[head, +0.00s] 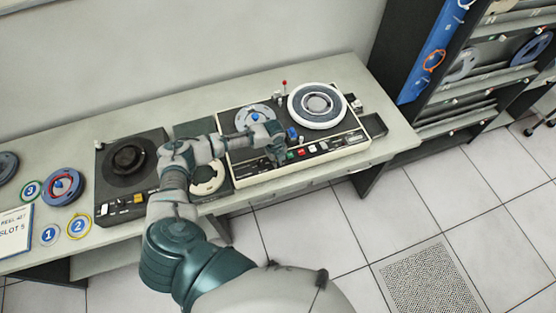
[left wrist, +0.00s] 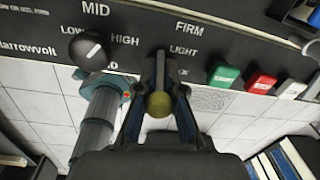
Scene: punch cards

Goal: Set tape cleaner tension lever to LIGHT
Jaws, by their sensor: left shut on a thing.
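The tape cleaner (head: 340,153) is a cream-edged machine with a dark top, two reels and a front control strip. My left gripper (head: 277,160) reaches over its front edge. In the left wrist view the gripper (left wrist: 160,95) is shut on the tension lever (left wrist: 160,103), whose olive-yellow rounded end shows between the fingers. The FIRM label (left wrist: 189,28) and LIGHT label (left wrist: 183,51) are printed right of the lever. The fingers hide part of the lever, so I cannot tell its exact setting. My right gripper is not in view.
Left of the lever is a black rotary knob (left wrist: 90,48) marked LOW, MID and HIGH. To its right are green (left wrist: 223,77), red (left wrist: 261,84) and white (left wrist: 291,89) buttons. A second dark deck (head: 128,160) and loose reels stand left on the table.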

